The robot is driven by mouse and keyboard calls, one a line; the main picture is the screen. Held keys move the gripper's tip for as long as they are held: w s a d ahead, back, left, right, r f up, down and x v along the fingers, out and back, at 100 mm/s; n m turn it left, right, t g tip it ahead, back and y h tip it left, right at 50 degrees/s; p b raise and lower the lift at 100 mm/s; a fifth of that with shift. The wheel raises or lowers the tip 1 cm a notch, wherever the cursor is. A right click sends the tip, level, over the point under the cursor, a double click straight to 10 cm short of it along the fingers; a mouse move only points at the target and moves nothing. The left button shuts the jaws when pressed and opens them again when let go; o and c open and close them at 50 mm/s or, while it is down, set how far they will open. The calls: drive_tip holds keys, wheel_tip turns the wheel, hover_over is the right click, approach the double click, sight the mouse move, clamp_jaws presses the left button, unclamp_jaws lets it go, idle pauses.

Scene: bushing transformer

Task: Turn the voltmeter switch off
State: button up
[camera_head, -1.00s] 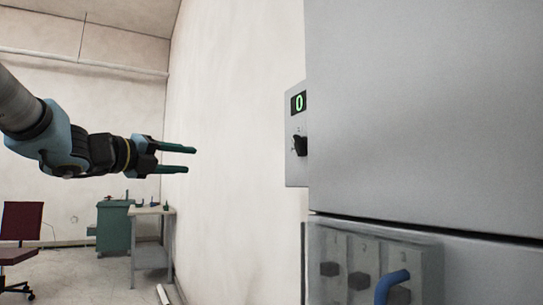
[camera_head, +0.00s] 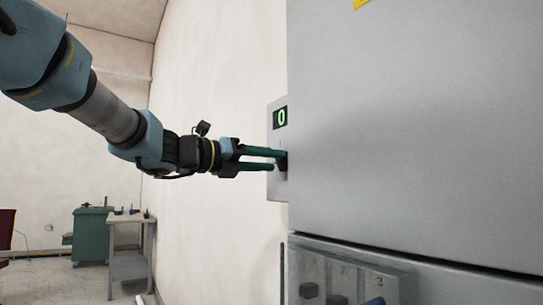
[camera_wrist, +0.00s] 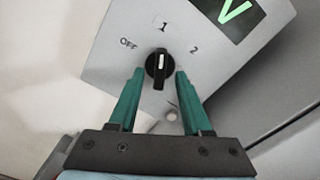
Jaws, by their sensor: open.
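In the wrist view the black rotary switch (camera_wrist: 159,66) has a white line pointing up toward the mark 1, between OFF at left and 2 at right. My gripper (camera_wrist: 156,74) is open, its two green fingers on either side of the switch with a gap visible on each side. In the head view my gripper (camera_head: 274,160) reaches the panel, and the fingertips partly hide the switch.
The large grey cabinet (camera_head: 410,120) stands right of the panel. Below it is a box with numbered switches (camera_head: 345,280) and a blue handle (camera_head: 374,301). A green cabinet (camera_head: 90,237) and a table (camera_head: 128,265) stand far at left. Space left of my gripper is open.

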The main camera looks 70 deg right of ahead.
drive_tip(key=shift+s+d, duration=0.3)
drive_tip(key=shift+d, duration=0.15)
clamp_jaws()
idle(0.4)
